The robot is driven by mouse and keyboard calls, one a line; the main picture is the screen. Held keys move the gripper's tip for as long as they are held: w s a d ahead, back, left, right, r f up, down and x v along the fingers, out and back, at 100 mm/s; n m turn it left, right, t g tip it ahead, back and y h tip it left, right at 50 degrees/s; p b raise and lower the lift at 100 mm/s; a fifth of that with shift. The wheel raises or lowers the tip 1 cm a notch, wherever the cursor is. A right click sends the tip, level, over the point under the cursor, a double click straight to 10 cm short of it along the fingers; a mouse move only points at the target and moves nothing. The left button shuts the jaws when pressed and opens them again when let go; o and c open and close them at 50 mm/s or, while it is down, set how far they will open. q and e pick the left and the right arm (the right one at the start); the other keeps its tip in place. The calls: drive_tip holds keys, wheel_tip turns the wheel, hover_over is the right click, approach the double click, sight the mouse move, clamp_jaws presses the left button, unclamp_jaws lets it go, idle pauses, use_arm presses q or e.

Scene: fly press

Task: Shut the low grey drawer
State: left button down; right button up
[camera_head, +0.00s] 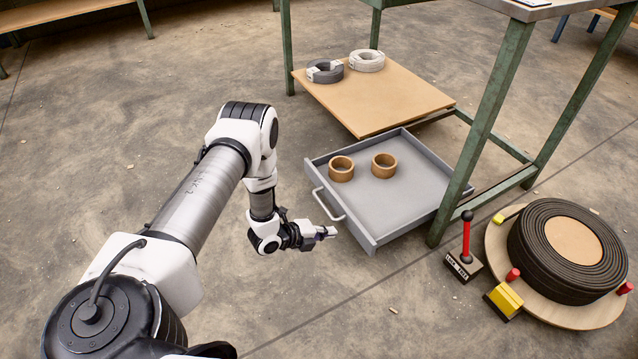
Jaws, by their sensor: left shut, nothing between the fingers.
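The low grey drawer (407,205) stands pulled out from under a wooden shelf board (385,105) in a green-legged frame. A pale bar handle (328,204) is on its front, which faces lower left. Two brown rings (342,170) and (384,165) lie inside it, toward the back left. My left gripper (331,233) is shut and empty, just in front of the drawer front, below the handle. I cannot tell whether its tip touches the front. My right gripper is not in view.
A round wooden board with a large black coil (566,250) lies on the floor at right. A red-handled lever (466,238) and a yellow block (503,301) stand beside it. Two cable coils (325,71) lie on the shelf. Floor in front of the drawer is clear.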

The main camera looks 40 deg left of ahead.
sight(356, 225)
use_arm(q)
drive_tip(key=b+x, duration=0.1)
drive_tip(key=x, duration=0.1)
drive_tip(key=b+x, duration=0.1)
drive_tip(key=x, duration=0.1)
drive_tip(key=r+b+x, duration=0.1)
drive_tip(key=x, duration=0.1)
drive_tip(key=shift+w+d, duration=0.15)
drive_tip(key=shift+w, duration=0.25)
drive_tip(key=shift+w+d+r+b, duration=0.15)
drive_tip(key=shift+w+b, duration=0.2)
drive_tip(key=shift+r, duration=0.1)
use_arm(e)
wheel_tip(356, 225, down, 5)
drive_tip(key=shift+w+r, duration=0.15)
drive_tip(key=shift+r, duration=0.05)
use_arm(q)
drive_tip(key=shift+w, duration=0.15)
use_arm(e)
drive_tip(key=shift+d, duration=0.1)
